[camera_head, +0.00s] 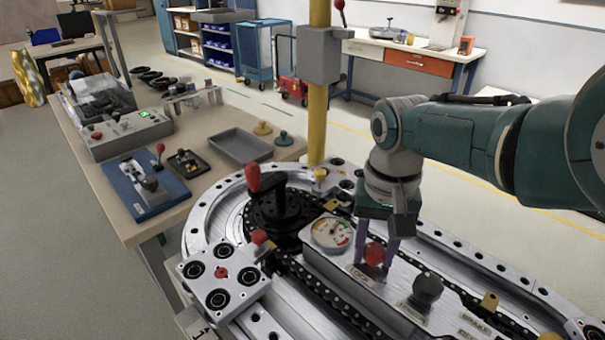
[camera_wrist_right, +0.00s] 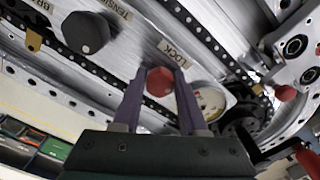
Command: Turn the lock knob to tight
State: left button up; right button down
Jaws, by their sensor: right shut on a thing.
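The red lock knob (camera_head: 374,253) sits on the grey control panel (camera_head: 331,259) beside a label reading LOCK. My right gripper (camera_head: 376,255) reaches down from above with its two purple fingers on either side of the knob, shut on it. In the right wrist view the red knob (camera_wrist_right: 160,81) shows between the fingertips of the right gripper (camera_wrist_right: 160,85). The knob's pointer, if it has one, cannot be made out. My left gripper is not in view.
A dark tension knob (camera_head: 428,287) and a round dial (camera_head: 332,233) flank the lock knob on the panel. A black crank with a red handle (camera_head: 253,179) stands to the left. A yellow post (camera_head: 318,100) rises behind the ring track.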

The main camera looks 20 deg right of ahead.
aim_at(375, 250)
dwell(0.4)
jog(key=shift+c, duration=2.2)
grip_release()
jog(key=shift+r, duration=0.1)
jog(key=shift+r+p, duration=0.4)
jog(key=shift+p, duration=0.05)
notch_tip(375, 250, up, 8)
jog(key=p, duration=0.5)
jog(key=shift+f, duration=0.15)
jog(key=shift+r, duration=0.65)
